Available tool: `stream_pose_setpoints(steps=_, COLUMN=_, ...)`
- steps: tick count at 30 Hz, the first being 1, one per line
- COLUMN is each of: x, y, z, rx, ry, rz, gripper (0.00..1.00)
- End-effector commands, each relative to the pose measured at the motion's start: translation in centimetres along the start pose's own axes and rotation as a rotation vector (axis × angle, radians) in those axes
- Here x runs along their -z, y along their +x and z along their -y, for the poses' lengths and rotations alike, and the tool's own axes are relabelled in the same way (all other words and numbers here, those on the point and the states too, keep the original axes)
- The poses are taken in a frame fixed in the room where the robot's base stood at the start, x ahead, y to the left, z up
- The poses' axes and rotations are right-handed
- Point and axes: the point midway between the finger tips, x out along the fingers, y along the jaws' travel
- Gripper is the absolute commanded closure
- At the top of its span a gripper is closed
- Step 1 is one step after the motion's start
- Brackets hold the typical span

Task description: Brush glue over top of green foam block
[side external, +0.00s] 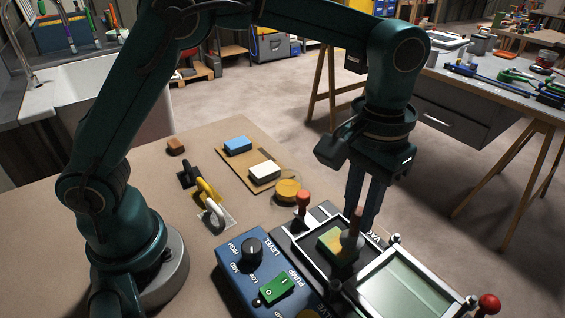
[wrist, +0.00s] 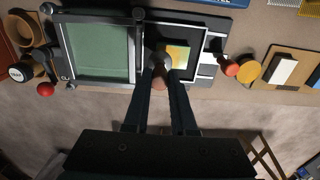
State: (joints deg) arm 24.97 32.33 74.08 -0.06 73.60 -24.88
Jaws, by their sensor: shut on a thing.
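The green foam block (side external: 333,240) lies in the dark framed bay of the vacuum machine. Its top looks patchy, with yellow and green areas; it also shows in the wrist view (wrist: 180,54). My gripper (side external: 358,232) points down over the bay and is shut on a brush (side external: 351,243) with a wooden handle. The brush head is at the block's right edge in the side view and overlaps part of it. Whether the bristles touch the block I cannot tell. In the wrist view the brush handle (wrist: 159,80) stands between my fingertips (wrist: 161,73).
The blue pump panel (side external: 236,285) with a knob and green switch adjoins the bay. A clear-windowed frame (side external: 405,287) lies on the other side. A red-knobbed lever (side external: 304,198) stands close by.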

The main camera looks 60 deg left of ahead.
Motion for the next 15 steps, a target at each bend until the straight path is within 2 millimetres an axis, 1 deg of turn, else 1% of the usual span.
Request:
stream_pose_setpoints(steps=5, x=0.1, y=-0.6, z=0.0, rx=-0.001, ry=0.000, rz=-0.002, gripper=1.00)
stream_pose_setpoints(steps=15, x=0.1, y=-3.3, z=0.0, rx=-0.001, ry=0.000, rz=-0.003, gripper=1.00)
